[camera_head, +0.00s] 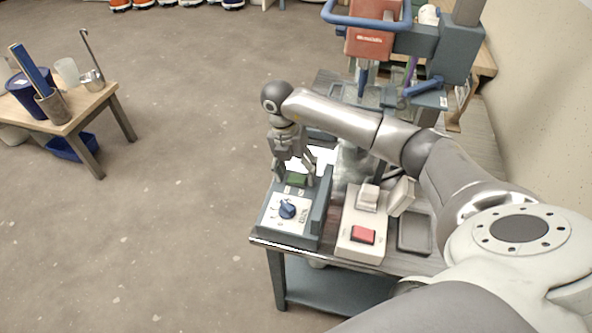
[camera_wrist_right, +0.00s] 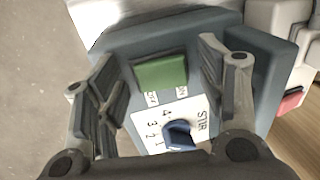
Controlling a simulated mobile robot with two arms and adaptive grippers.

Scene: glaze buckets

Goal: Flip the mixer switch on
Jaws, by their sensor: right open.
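The control box (camera_head: 268,222) stands on the near left corner of the grey table. On its top are a green rocker switch (camera_head: 297,179) and a blue knob (camera_head: 287,209) on a white numbered panel. In the right wrist view the green switch (camera_wrist_right: 160,72) lies between the fingers, with the blue knob (camera_wrist_right: 180,136) below it. My right gripper (camera_head: 293,176) is open and points down over the switch, one finger on each side, empty. Whether the fingers touch the box is unclear. My left gripper is out of view.
Right of the control box is a white box with a red button (camera_head: 362,235) and a raised flap. A grey tray (camera_head: 414,233) lies beside it. A red and blue machine (camera_head: 378,40) stands behind.

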